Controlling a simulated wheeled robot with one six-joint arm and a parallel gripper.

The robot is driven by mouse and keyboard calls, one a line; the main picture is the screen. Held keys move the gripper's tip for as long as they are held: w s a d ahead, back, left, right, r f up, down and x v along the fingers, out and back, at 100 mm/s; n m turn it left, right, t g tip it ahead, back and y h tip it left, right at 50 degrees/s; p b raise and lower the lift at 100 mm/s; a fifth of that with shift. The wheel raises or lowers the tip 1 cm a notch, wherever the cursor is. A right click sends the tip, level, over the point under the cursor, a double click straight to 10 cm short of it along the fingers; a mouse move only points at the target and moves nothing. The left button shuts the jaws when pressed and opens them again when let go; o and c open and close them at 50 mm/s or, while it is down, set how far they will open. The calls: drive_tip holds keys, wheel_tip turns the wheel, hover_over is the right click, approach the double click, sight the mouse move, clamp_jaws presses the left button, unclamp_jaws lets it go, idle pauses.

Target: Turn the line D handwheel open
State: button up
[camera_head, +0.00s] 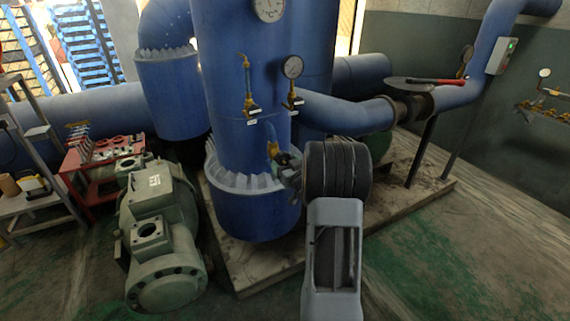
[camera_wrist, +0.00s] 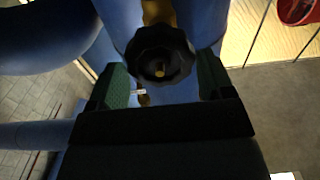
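A black lobed handwheel (camera_wrist: 160,55) with a brass-coloured centre shows in the wrist view, on a yellow valve body in front of blue pipework. No readable letter shows on it, so I cannot confirm it is line D. My gripper (camera_wrist: 160,82) is open, its two green-padded fingers to the left and right of the wheel with visible gaps. I cannot tell how deep the wheel sits between them. In the head view my gripper (camera_head: 287,172) is beside a yellow valve (camera_head: 273,150) at the blue vessel, and my arm hides the handwheel.
The large blue vessel (camera_head: 240,120) carries two more small valves (camera_head: 250,105) and a round gauge (camera_head: 292,67). A blue pipe (camera_head: 345,112) runs right from it. A grey-green compressor (camera_head: 160,240) stands at left, near a red tool cart (camera_head: 95,155). Floor at right is clear.

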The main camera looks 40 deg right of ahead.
drive_tip(key=c, duration=0.4)
drive_tip(key=shift+o, duration=0.2)
drive_tip(key=shift+f+b, duration=0.15)
drive_tip(key=shift+b, duration=0.25)
drive_tip(key=shift+n+b, duration=0.65)
drive_tip(key=shift+n, duration=0.05)
drive_tip(key=n+b, duration=0.2)
drive_tip(key=b, duration=0.1)
drive_tip(key=shift+n+b, duration=0.45)
drive_tip(key=shift+n, duration=0.15)
drive_tip(key=shift+n+b, duration=0.3)
drive_tip(key=shift+b, duration=0.15)
